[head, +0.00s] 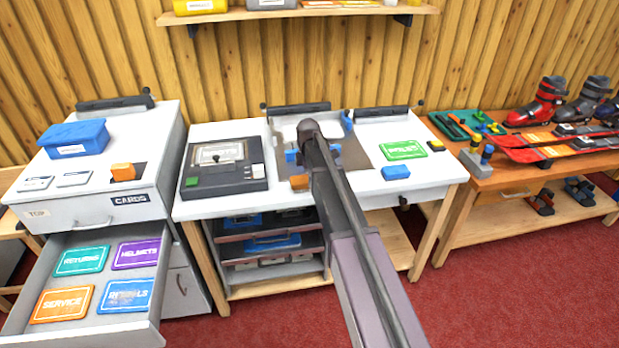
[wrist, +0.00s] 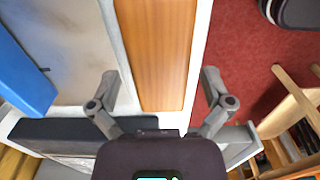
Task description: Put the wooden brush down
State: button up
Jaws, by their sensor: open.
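The wooden brush (wrist: 158,50) is an orange-brown wooden block in the wrist view. It lies over the white bench top, close to the front edge, and runs out of the top of that view. My gripper (wrist: 160,82) is open, with one finger on each side of the brush and a gap to each. In the head view one end of the brush (head: 299,182) shows left of my arm on the middle bench. My arm hides the rest of it and my gripper there.
A grey mat (wrist: 70,35) with a blue block (wrist: 22,72) lies beside the brush. A dark device (head: 225,175) stands left on the bench. A blue block (head: 396,172) and a green card (head: 403,150) lie right. The left cabinet's drawer (head: 130,325) is open.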

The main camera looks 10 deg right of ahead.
notch_tip(320, 180, up, 11)
jog(key=p, duration=1)
dwell(0.7)
jog(key=s+m, duration=1.8)
jog(key=s, duration=1.1)
jog(key=shift+d, duration=0.15)
jog(key=m, duration=1.8)
send_over(308, 178)
jog(key=shift+d, duration=0.2)
